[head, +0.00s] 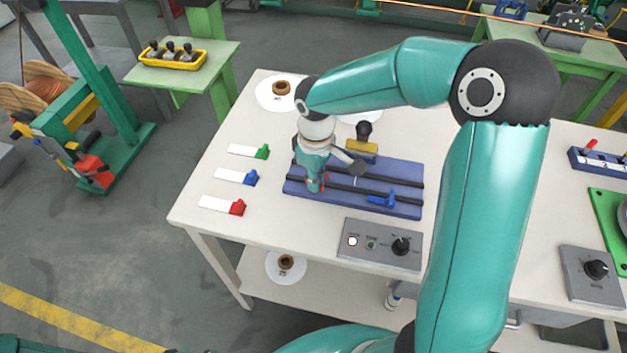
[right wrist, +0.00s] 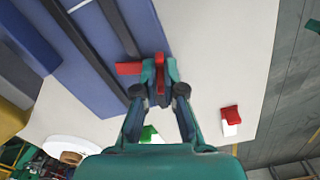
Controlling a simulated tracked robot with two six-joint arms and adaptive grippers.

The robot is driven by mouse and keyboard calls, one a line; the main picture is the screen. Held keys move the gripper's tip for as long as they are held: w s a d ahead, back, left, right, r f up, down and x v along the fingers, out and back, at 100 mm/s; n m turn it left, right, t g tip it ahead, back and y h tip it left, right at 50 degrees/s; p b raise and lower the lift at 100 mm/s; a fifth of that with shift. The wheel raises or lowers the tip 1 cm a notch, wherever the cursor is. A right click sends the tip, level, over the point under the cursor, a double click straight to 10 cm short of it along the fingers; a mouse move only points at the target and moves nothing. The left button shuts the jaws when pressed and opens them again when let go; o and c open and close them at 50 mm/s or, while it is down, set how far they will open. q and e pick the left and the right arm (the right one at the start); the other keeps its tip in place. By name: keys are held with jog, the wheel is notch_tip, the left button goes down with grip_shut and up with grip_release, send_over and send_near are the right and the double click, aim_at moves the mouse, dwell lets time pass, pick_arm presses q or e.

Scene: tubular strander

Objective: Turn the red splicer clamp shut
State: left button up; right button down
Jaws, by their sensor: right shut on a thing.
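The blue splicer base (head: 405,172) lies on the white table, with dark bars along it. The red splicer clamp (head: 311,184) is at the base's left end, mostly hidden behind my right gripper (head: 318,186). In the right wrist view my right gripper (right wrist: 160,82) is shut on the red clamp, with one red arm of the clamp (right wrist: 128,68) sticking out to the left of the fingers. A blue clamp (head: 382,199) sits on the right part of the base. My left gripper is not in view.
Labelled white strips with green (head: 262,152), blue (head: 251,178) and red (head: 237,208) ends lie left of the base. A grey control box (head: 380,245) stands at the front edge. A yellow block (head: 362,147) with a black knob stands behind.

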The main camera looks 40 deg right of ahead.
jog(key=shift+w+r+n, duration=0.1)
jog(key=shift+w+n, duration=0.05)
jog(key=shift+n, duration=0.75)
jog(key=shift+w+r+n, duration=0.1)
jog(key=shift+n, duration=0.8)
jog(key=shift+a, duration=0.1)
jog(key=c, duration=1.3)
grip_release()
jog(key=shift+f, duration=0.1)
jog(key=shift+s, duration=0.1)
notch_tip(320, 180, up, 12)
jog(key=shift+f, duration=0.1)
